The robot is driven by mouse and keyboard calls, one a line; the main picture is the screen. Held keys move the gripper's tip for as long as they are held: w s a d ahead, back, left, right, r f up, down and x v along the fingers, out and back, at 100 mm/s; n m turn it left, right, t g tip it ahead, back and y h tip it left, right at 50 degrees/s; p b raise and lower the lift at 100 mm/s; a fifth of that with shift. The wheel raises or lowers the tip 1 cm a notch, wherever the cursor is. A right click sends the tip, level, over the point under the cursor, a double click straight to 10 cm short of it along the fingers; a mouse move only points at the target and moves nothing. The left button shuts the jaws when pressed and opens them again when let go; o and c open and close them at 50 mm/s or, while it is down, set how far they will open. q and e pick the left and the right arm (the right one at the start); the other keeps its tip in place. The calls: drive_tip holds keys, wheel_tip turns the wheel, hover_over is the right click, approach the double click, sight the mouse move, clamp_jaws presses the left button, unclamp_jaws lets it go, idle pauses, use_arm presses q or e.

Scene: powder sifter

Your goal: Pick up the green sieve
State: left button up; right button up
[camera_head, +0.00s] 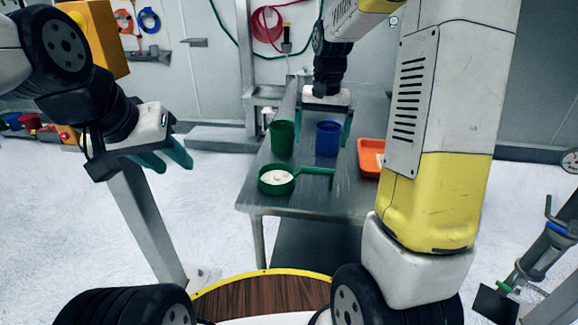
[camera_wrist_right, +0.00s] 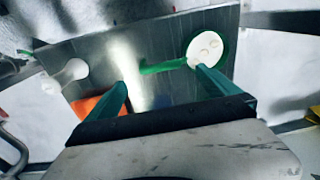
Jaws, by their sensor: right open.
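The green sieve (camera_head: 292,186) lies on the metal table, with white powder in its round bowl and its handle pointing right. In the right wrist view, its handle (camera_wrist_right: 163,67) lies beyond and between my fingertips, and the bowl is at upper right, partly behind one finger. My right gripper (camera_head: 322,128) is open and empty, pointing down above the table, behind and above the sieve handle. Its two teal fingers (camera_wrist_right: 163,80) also show in the wrist view. My left gripper (camera_head: 170,158) hangs left of the table, away from the sieve; its finger gap is unclear.
A green cup (camera_head: 282,139) and a blue cup (camera_head: 328,139) stand behind the sieve on the metal table (camera_head: 300,206). An orange tray (camera_head: 368,157) is at the table's right, partly hidden by my right arm. The table's front left corner is clear.

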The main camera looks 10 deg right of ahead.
sight(317, 168)
drive_tip(key=w+f, duration=0.2)
drive_tip(key=f, duration=0.1)
drive_tip(key=shift+d+f+g, duration=0.15)
drive_tip(key=shift+d+g, duration=0.05)
drive_tip(key=shift+g, duration=0.1)
wheel_tip(317, 168, down, 7)
drive_tip(key=shift+w+f, duration=0.1)
drive_tip(key=shift+w, duration=0.05)
drive_tip(key=shift+a, duration=0.1)
drive_tip(key=c, duration=1.8)
